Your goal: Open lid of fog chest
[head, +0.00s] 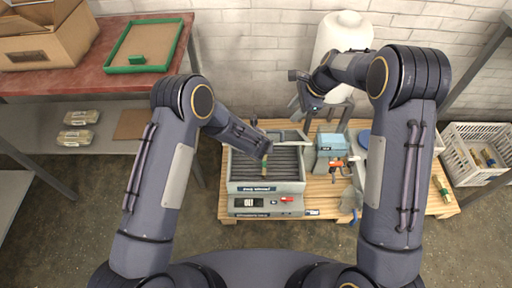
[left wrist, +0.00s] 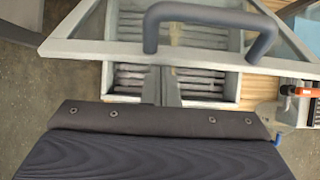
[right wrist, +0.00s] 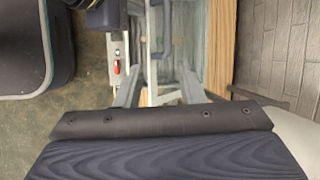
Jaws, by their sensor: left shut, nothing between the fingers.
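The fog chest (head: 265,187) is a grey box with dark slats inside and a red switch on its front panel. Its glazed lid (head: 310,142), with a pale frame, appears raised at the back. In the left wrist view the lid frame (left wrist: 190,55) and its grey bar handle (left wrist: 210,17) cross in front of the slats. My left gripper (head: 266,148) is shut and empty over the chest, its fingers (left wrist: 163,85) below the handle; contact is unclear. My right gripper (head: 303,103) is behind the chest; its fingers (right wrist: 157,90) are apart around a pale edge, touching or not unclear.
The chest stands on a wooden pallet top (head: 330,195) beside a blue-grey device (head: 330,145) with an orange clamp. A small brown and green piece (head: 265,168) shows over the slats. A white tank (head: 342,38) stands behind, a white crate (head: 470,155) at right, a red-topped table (head: 95,75) at left.

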